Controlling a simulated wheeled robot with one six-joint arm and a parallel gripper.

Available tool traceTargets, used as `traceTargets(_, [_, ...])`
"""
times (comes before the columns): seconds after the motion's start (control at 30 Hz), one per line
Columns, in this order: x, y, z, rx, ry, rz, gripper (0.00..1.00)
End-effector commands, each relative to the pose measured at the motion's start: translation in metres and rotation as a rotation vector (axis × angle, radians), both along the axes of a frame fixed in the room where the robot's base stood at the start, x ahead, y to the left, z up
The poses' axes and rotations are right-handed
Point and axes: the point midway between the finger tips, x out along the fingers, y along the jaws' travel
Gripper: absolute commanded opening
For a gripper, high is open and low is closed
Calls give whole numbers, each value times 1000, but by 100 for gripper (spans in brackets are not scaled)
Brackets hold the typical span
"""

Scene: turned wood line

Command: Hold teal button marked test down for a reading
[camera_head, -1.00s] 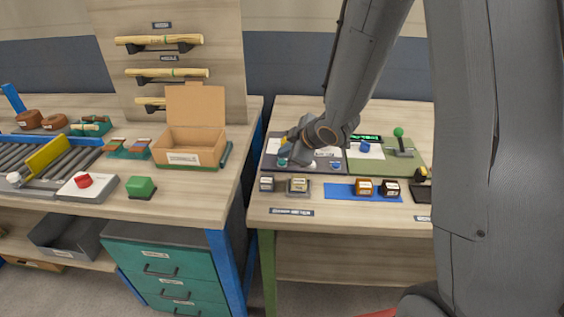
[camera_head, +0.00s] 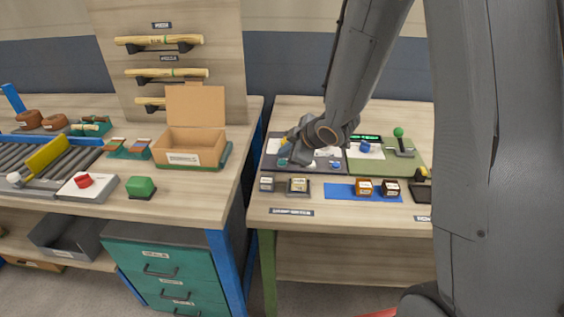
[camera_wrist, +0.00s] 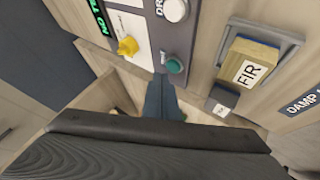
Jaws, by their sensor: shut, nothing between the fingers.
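The teal button (camera_head: 283,162) sits at the front left of a dark meter panel (camera_head: 270,151) on the right bench. In the wrist view the teal button (camera_wrist: 176,66) shows beside a small label too small to read surely. My gripper (camera_head: 287,156) is over the left part of the panel, pointing down. In the wrist view my gripper (camera_wrist: 159,80) is shut and empty, its fingertips close beside the teal button. I cannot tell whether they touch it, or whether the button is pressed.
A yellow knob (camera_wrist: 128,46) and a white button (camera_wrist: 175,10) are on the same panel. A green-lettered display (camera_wrist: 98,15) stands behind. A block marked FIR (camera_wrist: 248,65) sits in a holder nearby. A green panel with a joystick (camera_head: 400,140) lies to the right.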

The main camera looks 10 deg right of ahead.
Motion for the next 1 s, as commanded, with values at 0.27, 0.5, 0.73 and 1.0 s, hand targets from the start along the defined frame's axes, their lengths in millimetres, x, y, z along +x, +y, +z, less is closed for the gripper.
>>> traceTargets(0.27, [0, 0, -1, 0, 0, 0, 0])
traceTargets(0.5, [0, 0, -8, 0, 0, 0, 0])
traceTargets(0.73, [0, 0, -8, 0, 0, 0, 0])
traceTargets(1.0, [0, 0, -10, 0, 0, 0, 0])
